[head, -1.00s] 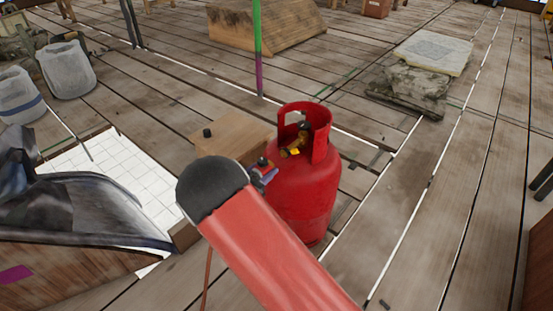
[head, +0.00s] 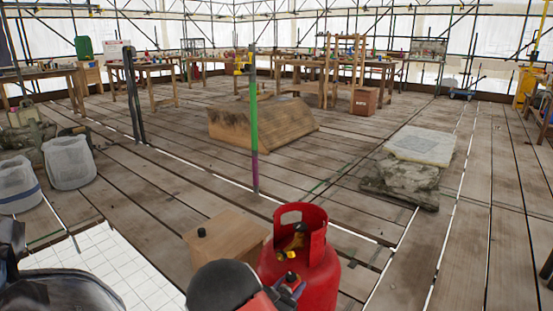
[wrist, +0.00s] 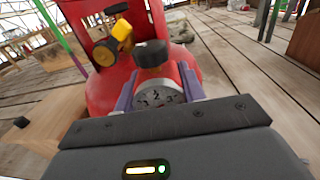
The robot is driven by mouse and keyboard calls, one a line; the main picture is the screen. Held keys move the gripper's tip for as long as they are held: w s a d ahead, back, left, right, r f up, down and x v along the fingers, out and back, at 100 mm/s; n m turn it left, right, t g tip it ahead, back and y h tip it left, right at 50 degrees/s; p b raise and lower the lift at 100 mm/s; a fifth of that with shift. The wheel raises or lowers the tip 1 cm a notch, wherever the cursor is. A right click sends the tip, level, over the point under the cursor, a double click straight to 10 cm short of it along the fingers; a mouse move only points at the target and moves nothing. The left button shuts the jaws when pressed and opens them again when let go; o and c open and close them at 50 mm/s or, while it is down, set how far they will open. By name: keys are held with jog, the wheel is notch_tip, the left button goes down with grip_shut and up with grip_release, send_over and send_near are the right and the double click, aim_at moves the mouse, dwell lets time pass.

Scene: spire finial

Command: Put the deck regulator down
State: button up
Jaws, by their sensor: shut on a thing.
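My gripper (wrist: 158,98) is shut on the deck regulator (wrist: 157,74), which has a round white dial, a red body and a black knob on top. Purple fingers flank it. In the head view the gripper (head: 288,290) is low in the picture, and the regulator's black knob shows there (head: 291,277). The red gas cylinder (head: 318,270) stands upright just behind it, with a yellow and black valve inside its collar. I cannot tell whether the regulator touches the cylinder, which also fills the background in the wrist view (wrist: 95,80).
A wooden box (head: 228,248) with a small black knob on top stands left of the cylinder. A green and purple pole (head: 254,130) rises behind. Stacked slabs (head: 412,165) lie to the right, and white bags (head: 70,163) stand at left.

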jog(key=s+d+f+n+y, duration=0.1)
jog(key=s+d+f, duration=0.1)
jog(key=d, duration=0.3)
jog(key=s+d+f, duration=0.2)
jog(key=s+d, duration=0.1)
jog(key=d, duration=0.3)
notch_tip(320, 180, up, 12)
jog(key=w+n+t+y, duration=0.1)
jog(key=n+t+y, duration=0.1)
jog(key=y, duration=0.1)
jog(key=shift+w+d+f+y, duration=0.25)
jog(key=shift+w+d+y, duration=0.05)
jog(key=shift+w+y, duration=0.1)
